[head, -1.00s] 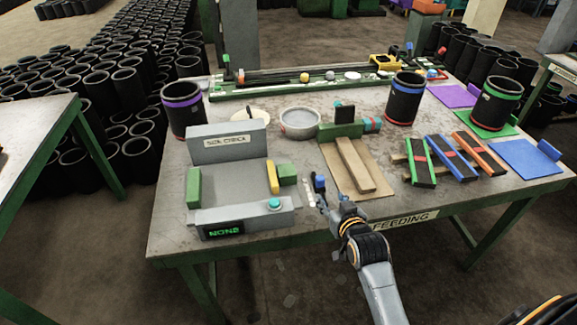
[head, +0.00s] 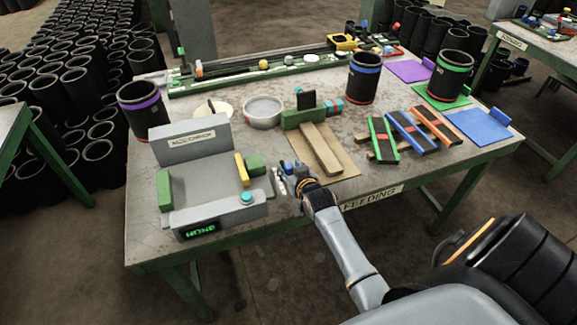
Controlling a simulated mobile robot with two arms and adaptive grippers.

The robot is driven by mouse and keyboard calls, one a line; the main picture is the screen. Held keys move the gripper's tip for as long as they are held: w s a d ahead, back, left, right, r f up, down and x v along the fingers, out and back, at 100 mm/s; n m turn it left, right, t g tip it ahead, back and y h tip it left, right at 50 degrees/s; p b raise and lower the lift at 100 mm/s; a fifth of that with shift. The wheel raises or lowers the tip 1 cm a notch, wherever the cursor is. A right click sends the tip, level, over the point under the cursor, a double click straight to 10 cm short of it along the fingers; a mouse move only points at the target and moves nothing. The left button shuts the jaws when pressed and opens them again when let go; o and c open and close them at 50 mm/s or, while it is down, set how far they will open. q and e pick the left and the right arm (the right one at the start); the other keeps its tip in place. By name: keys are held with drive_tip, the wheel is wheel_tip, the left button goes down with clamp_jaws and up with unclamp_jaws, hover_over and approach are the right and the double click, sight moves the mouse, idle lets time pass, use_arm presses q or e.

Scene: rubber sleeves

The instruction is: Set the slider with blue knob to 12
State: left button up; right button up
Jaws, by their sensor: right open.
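The slider's blue knob (head: 284,168) shows just behind my right gripper, at the front of the table, to the right of the grey checking device. A pale marked strip (head: 278,184) runs beside it on the left; its numbers are too small to read. My right gripper (head: 290,174) is open at the knob, and its fingers partly hide the slider. I cannot tell whether the fingers touch the knob. My left gripper is not in view.
The grey device (head: 190,145) with green blocks and a lit display (head: 197,230) stands close on the left. A wooden board (head: 320,150) lies close on the right. Black sleeves (head: 365,78), coloured strips and mats fill the right side. A green rail (head: 250,75) runs along the back.

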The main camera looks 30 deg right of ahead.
drive_tip(key=shift+x, duration=0.8)
drive_tip(key=shift+c, duration=0.2)
clamp_jaws()
drive_tip(key=w+b, duration=0.1)
drive_tip(key=w, duration=0.1)
drive_tip(key=w+d+b, duration=0.1)
drive_tip(key=w, duration=0.1)
drive_tip(key=shift+r, duration=0.15)
